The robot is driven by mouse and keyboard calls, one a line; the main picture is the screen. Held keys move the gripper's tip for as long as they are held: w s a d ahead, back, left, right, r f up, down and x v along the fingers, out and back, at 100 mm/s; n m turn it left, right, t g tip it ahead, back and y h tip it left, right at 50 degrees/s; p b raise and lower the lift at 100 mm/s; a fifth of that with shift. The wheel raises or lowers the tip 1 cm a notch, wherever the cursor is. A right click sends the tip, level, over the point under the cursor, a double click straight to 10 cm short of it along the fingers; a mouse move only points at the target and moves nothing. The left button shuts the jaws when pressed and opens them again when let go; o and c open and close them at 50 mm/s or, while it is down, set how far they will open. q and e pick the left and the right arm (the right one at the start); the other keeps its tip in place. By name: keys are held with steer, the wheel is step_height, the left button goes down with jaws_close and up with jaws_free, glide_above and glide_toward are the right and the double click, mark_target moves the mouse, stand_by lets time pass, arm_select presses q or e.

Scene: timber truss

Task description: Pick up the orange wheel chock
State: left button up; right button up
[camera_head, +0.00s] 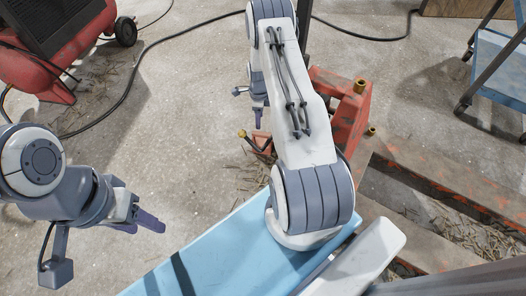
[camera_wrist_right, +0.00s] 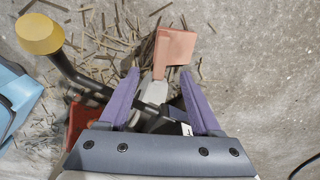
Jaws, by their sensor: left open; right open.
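An orange block (camera_wrist_right: 175,46), which looks like the wheel chock, lies on the concrete floor among wood shavings in the right wrist view. A pale grey piece touches or overlaps its lower end. My right gripper (camera_wrist_right: 160,76) is open and empty, with the block just beyond and between its fingertips. In the head view a small orange part of it (camera_head: 262,140) shows below my right gripper (camera_head: 260,115), partly hidden by my right arm. My left gripper (camera_head: 146,221) is open and empty over bare floor at the left.
A dark bar with a yellow knob (camera_wrist_right: 40,34) stands close left of my right gripper. A red jack-like frame (camera_head: 352,115) is right of my arm. Timber beams (camera_head: 445,180) lie at right. A red compressor (camera_head: 60,45) and a blue cart (camera_head: 500,65) stand further back.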

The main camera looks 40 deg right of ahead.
mark_target(262, 133)
steer(key=shift+m, duration=0.4)
steer(key=f+b, duration=0.1)
steer(key=f, duration=0.1)
steer(key=f+b, duration=0.1)
steer(key=f, duration=0.2)
steer(key=d+f+b, duration=0.1)
steer(key=f, duration=0.1)
steer(key=shift+s+f, duration=0.15)
steer(key=shift+s, duration=0.1)
step_height(262, 133, down, 5)
steer(key=b, duration=0.4)
steer(key=shift+f, duration=0.1)
jaws_close()
steer(key=shift+w+r, duration=0.1)
steer(key=shift+r, duration=0.1)
